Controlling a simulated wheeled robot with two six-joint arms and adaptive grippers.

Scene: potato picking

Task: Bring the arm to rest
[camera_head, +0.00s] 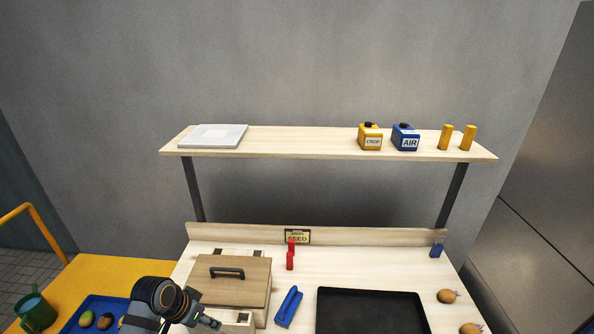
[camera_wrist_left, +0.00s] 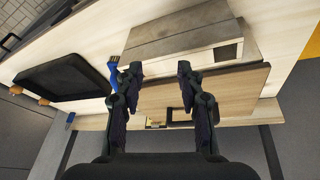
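My left gripper (camera_head: 207,322) shows at the bottom of the head view, in front of the wooden box (camera_head: 228,291) and its lid with a black handle (camera_head: 227,271). In the left wrist view the two fingers of the left gripper (camera_wrist_left: 156,75) are spread apart, with nothing between them. The box (camera_wrist_left: 180,45) and its tan lid (camera_wrist_left: 235,88) lie beyond the fingers there. I cannot tell the exact gap between gripper and box. My right gripper is in neither view.
Right of the box are a blue tool (camera_head: 288,307), a red piece (camera_head: 290,260) and a black tray (camera_head: 370,312). Potatoes (camera_head: 446,296) lie at the right edge. A blue tray (camera_head: 75,323) and green mug (camera_head: 37,312) stand on the yellow surface. A shelf (camera_head: 290,142) spans above.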

